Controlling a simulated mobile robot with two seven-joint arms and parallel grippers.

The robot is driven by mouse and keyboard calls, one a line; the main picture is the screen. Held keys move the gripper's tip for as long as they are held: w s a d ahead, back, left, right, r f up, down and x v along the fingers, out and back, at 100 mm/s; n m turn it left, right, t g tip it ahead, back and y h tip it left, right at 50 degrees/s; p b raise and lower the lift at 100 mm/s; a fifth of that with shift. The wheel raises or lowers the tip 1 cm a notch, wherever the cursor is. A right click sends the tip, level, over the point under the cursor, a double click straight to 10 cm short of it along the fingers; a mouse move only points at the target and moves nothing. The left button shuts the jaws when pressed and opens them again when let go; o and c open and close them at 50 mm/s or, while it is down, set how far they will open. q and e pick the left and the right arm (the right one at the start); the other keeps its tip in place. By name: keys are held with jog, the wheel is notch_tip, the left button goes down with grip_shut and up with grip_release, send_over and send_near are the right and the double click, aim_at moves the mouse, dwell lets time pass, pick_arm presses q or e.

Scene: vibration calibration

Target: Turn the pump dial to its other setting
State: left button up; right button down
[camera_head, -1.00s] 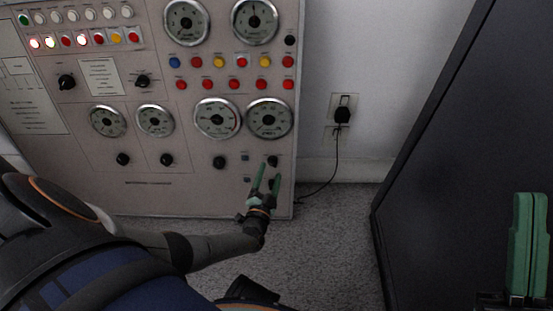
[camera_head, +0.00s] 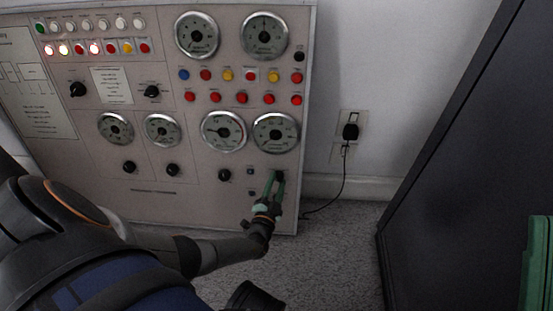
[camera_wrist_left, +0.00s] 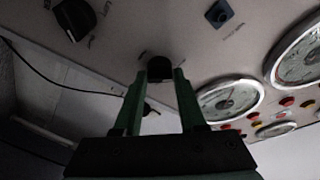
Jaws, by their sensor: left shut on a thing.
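The grey control panel (camera_head: 200,195) carries several black dials along its lower part. My left gripper (camera_head: 274,180) is at the panel's lower right, its two green fingers pointing up at a black dial (camera_head: 280,174). In the left wrist view the fingers are on either side of this black dial (camera_wrist_left: 159,69), shut on it. A second black dial (camera_wrist_left: 75,18) is at the upper left there; in the head view the gripper hides it. The labels are too small to read, so I cannot confirm which is the pump dial. My right gripper (camera_head: 538,265) shows only partly at the right edge.
Gauges (camera_head: 275,133) and coloured buttons (camera_head: 270,99) are above the dial. A small blue-grey switch (camera_wrist_left: 220,13) is beside it. A plug and cable (camera_head: 350,132) are on the wall to the right. A dark cabinet (camera_head: 470,150) stands at the right, with carpet between.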

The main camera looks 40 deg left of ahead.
pick_arm(q)
grip_shut()
jog(key=shift+m, duration=0.3)
jog(key=m, duration=0.2)
jog(key=m+h, duration=0.1)
jog(key=m, duration=0.1)
jog(key=shift+a+r+m+g+h, duration=0.1)
jog(key=shift+r+m+g+h, duration=0.1)
jog(key=shift+m+g+h, duration=0.15)
jog(key=m+g, duration=0.1)
jog(key=m, duration=0.3)
jog(key=shift+r+h+p, duration=0.1)
jog(key=shift+h+p, duration=0.15)
jog(key=shift+p, duration=0.1)
jog(key=m+g+p, duration=0.1)
jog(key=m, duration=0.2)
jog(key=shift+r, duration=0.15)
jog(key=m+g+p, duration=0.1)
jog(key=m+p, duration=0.1)
jog(key=m, duration=0.1)
jog(key=shift+w+r, duration=0.1)
jog(key=shift+m+g+p, duration=0.25)
jog(key=shift+m+p, duration=0.3)
jog(key=shift+m, duration=0.5)
